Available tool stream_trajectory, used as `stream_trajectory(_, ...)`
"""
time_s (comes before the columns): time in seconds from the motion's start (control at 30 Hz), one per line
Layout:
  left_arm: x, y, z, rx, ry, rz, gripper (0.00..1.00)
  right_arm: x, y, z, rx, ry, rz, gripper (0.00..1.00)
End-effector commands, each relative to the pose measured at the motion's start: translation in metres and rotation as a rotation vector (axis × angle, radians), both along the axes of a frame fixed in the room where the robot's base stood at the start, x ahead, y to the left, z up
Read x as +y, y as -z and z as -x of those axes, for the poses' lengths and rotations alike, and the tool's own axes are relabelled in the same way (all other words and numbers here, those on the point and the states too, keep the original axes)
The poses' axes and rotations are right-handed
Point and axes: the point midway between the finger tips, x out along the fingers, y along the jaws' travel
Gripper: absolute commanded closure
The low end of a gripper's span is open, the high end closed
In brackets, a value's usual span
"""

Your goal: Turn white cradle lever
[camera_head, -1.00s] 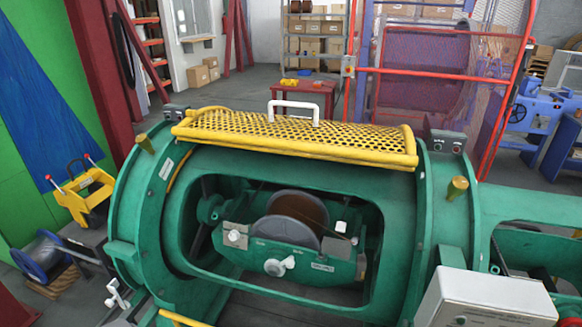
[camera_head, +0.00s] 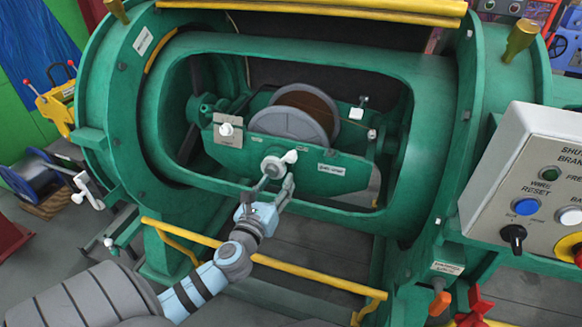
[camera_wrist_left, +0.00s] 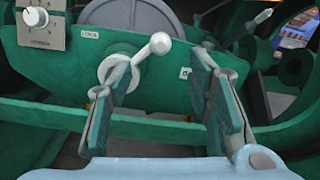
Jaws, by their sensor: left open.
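The white cradle lever (camera_head: 290,157) sits on a round white hub on the front of the green cradle (camera_head: 335,172), inside the strander's window. Its ball-ended arm points up and right from the hub. My left gripper (camera_head: 276,183) is open in front of the lever, its fingers reaching up toward it. In the left wrist view the lever's white ball (camera_wrist_left: 159,44) shows between the two spread fingers, and the left finger partly covers the hub. I cannot tell whether a finger touches it. My right gripper is not in view.
A yellow rail (camera_head: 260,262) runs low across the front of the machine, under my left arm. A grey control box (camera_head: 535,185) with buttons stands at the right. A reel (camera_head: 290,122) sits in the cradle. The green window frame surrounds the cradle.

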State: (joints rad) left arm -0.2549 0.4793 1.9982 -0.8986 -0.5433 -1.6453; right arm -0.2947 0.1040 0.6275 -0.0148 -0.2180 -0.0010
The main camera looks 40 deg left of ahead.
Motion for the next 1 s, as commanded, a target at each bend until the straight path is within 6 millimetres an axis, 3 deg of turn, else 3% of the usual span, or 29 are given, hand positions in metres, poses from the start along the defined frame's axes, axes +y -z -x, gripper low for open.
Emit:
stream_trajectory(0.2, 0.021, 0.001, -0.062, -0.003, -0.001, 0.005, 0.54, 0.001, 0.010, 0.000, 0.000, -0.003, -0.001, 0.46)
stream_trajectory(0.4, 0.033, 0.001, -0.097, -0.001, 0.000, 0.008, 0.54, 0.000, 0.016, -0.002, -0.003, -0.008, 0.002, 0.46)
stream_trajectory(0.77, 0.036, 0.001, -0.107, 0.001, 0.002, 0.008, 0.54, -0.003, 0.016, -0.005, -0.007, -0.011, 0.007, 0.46)
stream_trajectory(1.0, 0.036, 0.001, -0.107, 0.001, 0.003, 0.009, 0.89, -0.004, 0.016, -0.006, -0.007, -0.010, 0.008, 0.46)
